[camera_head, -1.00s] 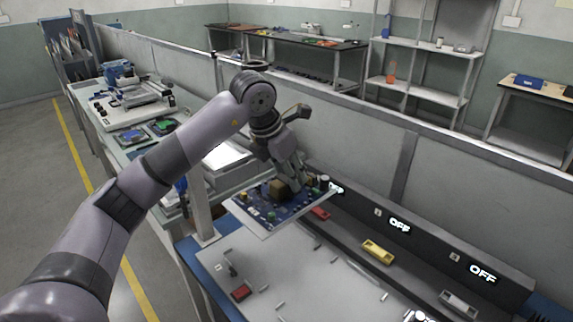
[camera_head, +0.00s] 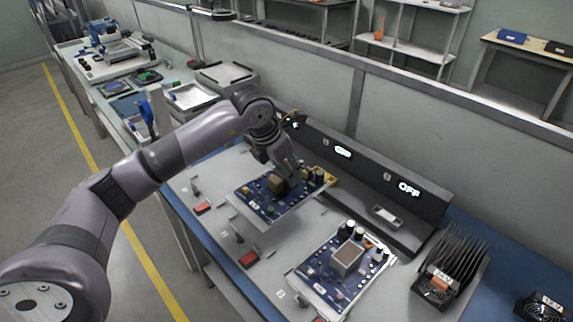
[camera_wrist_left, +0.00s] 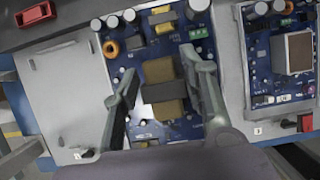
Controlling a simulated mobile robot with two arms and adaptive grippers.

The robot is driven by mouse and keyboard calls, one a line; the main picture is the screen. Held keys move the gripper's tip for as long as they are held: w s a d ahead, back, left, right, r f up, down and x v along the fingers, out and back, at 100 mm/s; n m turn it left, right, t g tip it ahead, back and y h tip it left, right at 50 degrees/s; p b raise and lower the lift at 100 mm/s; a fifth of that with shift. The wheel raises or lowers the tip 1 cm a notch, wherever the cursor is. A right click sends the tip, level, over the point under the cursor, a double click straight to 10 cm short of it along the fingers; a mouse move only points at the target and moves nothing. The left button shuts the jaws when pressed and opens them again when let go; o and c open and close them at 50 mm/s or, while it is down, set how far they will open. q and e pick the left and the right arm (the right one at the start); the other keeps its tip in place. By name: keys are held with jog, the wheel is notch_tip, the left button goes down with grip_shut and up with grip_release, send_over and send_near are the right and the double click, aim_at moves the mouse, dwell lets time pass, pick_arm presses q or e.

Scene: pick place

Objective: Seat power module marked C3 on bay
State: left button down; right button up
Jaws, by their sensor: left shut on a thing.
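A power module (camera_head: 256,205), a blue circuit board on a pale plate with a tan block and capacitors, is in my left gripper (camera_head: 285,181). In the left wrist view the fingers (camera_wrist_left: 161,82) stand on both sides of the module's tan block (camera_wrist_left: 160,75), shut on it. The module is over the pale bench panel (camera_head: 222,175), left of a second blue module. I cannot tell whether it touches the panel. No C3 mark is readable. My right gripper is not in view.
The second module (camera_head: 342,270) lies on the panel to the right. Red latches (camera_head: 203,208) (camera_head: 249,259) line the front edge. A dark console with OFF displays (camera_head: 409,189) runs behind. A black finned unit (camera_head: 455,262) stands at right.

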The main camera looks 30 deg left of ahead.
pick_arm(q)
jog(key=shift+w+a+f, duration=0.1)
jog(key=shift+f, duration=0.3)
jog(key=shift+f+b, duration=0.3)
jog(key=shift+b, duration=0.2)
jog(key=shift+f+b, duration=1.1)
jog(key=shift+f, duration=0.65)
jog(key=shift+f+b, duration=0.8)
jog(key=shift+f, duration=0.25)
jog(key=shift+f+b, duration=0.2)
jog(key=shift+b, duration=0.1)
jog(key=shift+f, duration=0.1)
jog(key=shift+f, duration=0.2)
